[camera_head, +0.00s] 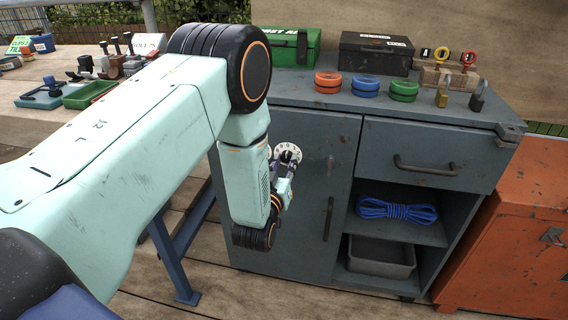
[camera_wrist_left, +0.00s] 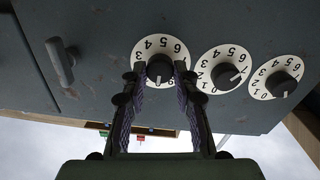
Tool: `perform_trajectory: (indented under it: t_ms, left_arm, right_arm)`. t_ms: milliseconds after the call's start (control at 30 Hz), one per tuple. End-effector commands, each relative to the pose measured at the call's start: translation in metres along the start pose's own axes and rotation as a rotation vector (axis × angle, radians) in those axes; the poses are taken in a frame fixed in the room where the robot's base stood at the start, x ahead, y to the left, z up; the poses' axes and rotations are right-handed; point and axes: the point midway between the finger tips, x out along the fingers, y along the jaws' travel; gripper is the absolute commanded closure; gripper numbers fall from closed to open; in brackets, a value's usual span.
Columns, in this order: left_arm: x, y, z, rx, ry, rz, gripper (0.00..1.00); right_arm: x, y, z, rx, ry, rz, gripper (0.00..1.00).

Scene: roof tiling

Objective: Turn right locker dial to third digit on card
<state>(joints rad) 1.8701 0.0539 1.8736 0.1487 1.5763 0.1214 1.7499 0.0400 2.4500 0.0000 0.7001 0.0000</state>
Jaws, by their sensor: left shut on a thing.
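The grey locker door (camera_head: 335,150) carries three white numbered dials with black knobs. In the left wrist view, upside down, the dial nearest the door handle, the right dial (camera_wrist_left: 163,43), sits between my fingertips. My left gripper (camera_wrist_left: 160,70) is shut on its black knob. The middle dial (camera_wrist_left: 224,70) and the left dial (camera_wrist_left: 277,77) are free of the gripper. In the head view, my left gripper (camera_head: 285,172) reaches the door at a dial (camera_head: 288,152), and my arm hides the others. My right gripper is not in view.
The door handle (camera_head: 328,219) is close to the dials. Blue rope (camera_head: 396,210) lies on the open shelf. An orange cabinet (camera_head: 510,250) stands at right.

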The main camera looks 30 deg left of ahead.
Motion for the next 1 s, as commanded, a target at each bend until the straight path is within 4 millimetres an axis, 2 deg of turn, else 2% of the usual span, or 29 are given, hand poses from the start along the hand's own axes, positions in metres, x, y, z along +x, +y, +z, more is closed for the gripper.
perform_trajectory:
  t_ms: [367,1000]
  left_arm:
    - [0.0,0.001,-0.003,0.224,-0.008,-0.001,1.0]
    - [0.0,0.001,-0.002,0.831,-0.03,-0.005,1.0]
  right_arm:
    - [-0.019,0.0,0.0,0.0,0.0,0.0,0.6]
    - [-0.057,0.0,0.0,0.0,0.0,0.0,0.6]
